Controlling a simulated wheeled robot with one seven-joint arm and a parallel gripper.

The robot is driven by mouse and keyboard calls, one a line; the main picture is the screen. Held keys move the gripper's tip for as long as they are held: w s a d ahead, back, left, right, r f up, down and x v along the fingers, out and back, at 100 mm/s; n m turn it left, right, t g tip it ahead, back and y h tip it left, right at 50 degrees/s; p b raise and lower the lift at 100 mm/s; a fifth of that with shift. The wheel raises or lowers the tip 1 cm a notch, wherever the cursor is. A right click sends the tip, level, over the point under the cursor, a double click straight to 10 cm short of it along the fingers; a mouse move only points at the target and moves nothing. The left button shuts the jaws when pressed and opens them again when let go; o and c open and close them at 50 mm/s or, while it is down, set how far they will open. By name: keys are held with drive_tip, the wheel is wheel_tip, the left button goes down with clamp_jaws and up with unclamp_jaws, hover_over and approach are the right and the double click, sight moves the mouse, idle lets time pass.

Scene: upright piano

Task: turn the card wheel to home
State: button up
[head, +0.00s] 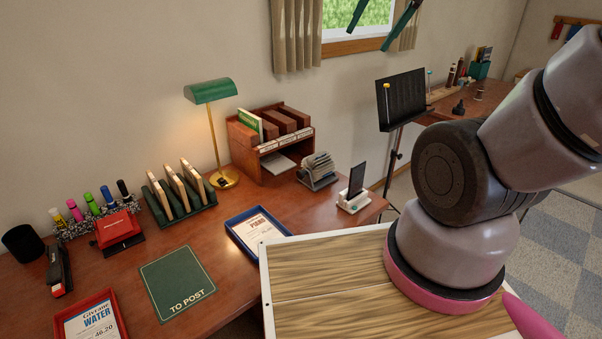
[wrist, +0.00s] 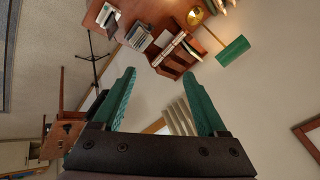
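The card wheel (head: 317,170) is a small rotary file of grey-white cards on a dark stand. It sits on the brown desk between the wooden pigeonhole rack and the phone stand. In the wrist view the card wheel (wrist: 139,36) shows small near the top, upside down. Its labels are too small to read. My gripper (head: 368,38) has green fingers and hangs high in front of the window, well above and apart from the card wheel. In the wrist view my gripper (wrist: 158,73) has its fingers wide apart with nothing between them.
The wooden rack (head: 270,140) stands left of the card wheel and the phone stand (head: 354,190) to its right. A green lamp (head: 211,92), a blue tray (head: 257,232) and a black music stand (head: 400,100) are nearby. Bare desk (head: 305,212) lies in front of the wheel.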

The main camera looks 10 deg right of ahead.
drive_tip(key=w+a+f+m+g+h, duration=0.1)
drive_tip(key=w+a+f+m+g, duration=0.4)
drive_tip(key=w+f, duration=0.9)
drive_tip(key=m+t+h, duration=0.2)
drive_tip(key=t+h, duration=0.2)
drive_tip(key=h, duration=0.5)
approach(299, 173)
drive_tip(key=x, duration=0.9)
drive_tip(key=shift+w, duration=0.15)
clamp_jaws()
